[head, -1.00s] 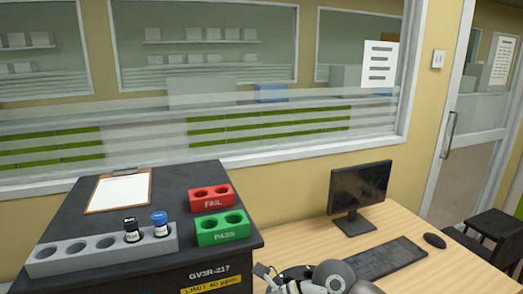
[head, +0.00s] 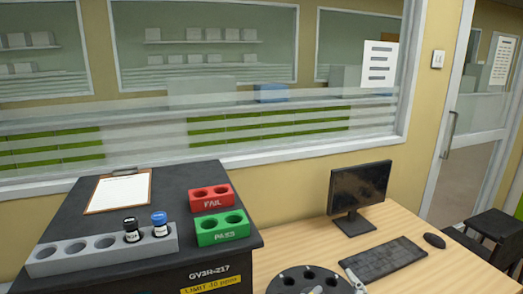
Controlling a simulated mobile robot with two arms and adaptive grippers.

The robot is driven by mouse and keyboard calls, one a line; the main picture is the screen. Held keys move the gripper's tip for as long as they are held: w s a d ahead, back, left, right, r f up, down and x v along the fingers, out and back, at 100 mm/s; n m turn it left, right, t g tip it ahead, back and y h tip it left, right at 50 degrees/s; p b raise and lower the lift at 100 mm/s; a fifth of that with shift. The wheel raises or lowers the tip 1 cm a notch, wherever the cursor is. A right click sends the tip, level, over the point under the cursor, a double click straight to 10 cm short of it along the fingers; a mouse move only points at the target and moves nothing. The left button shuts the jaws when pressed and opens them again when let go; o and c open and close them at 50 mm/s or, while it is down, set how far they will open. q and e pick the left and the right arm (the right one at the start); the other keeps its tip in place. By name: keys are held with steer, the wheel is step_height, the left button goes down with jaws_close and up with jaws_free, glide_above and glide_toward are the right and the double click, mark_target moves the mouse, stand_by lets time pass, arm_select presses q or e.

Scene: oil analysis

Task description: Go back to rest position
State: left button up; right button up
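A small grey part, likely a fingertip of my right gripper (head: 354,279), shows at the bottom edge, at the right side of a dark round holder. The rest of that gripper is out of frame, so its opening cannot be told. My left gripper is not in view. Two dark vials stand upright in the grey rack (head: 46,263): one with a black cap (head: 131,230) and one with a blue cap (head: 159,224). The red FAIL block (head: 212,204) and green PASS block (head: 222,235) have empty holes.
The dark round holder (head: 296,275) with several holes is cut off at the bottom edge. A monitor (head: 359,190), keyboard (head: 384,260) and mouse (head: 434,240) are on the wooden desk (head: 288,246). A clipboard (head: 119,192) lies on the black cabinet top (head: 169,188).

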steer(key=s+d+f+m+g+h, duration=0.1)
steer(key=s+d+f+m+g, duration=0.2)
steer(key=s+f+g, duration=0.65)
steer(key=s+d+f+m+g, duration=0.2)
steer(key=s+d+f+g, duration=0.15)
steer(key=s+f, duration=1)
steer(key=s+f+g, duration=0.1)
steer(key=s+f, duration=0.1)
steer(key=f, duration=1)
steer(key=s+f+g, duration=0.1)
steer(key=s+f, duration=0.1)
steer(key=f, duration=1)
steer(key=s+d+f+g, duration=0.1)
steer(key=s+d+f, duration=0.1)
steer(key=s+f, duration=1.4)
steer(key=shift+d, duration=0.25)
steer(key=shift+c, duration=0.3)
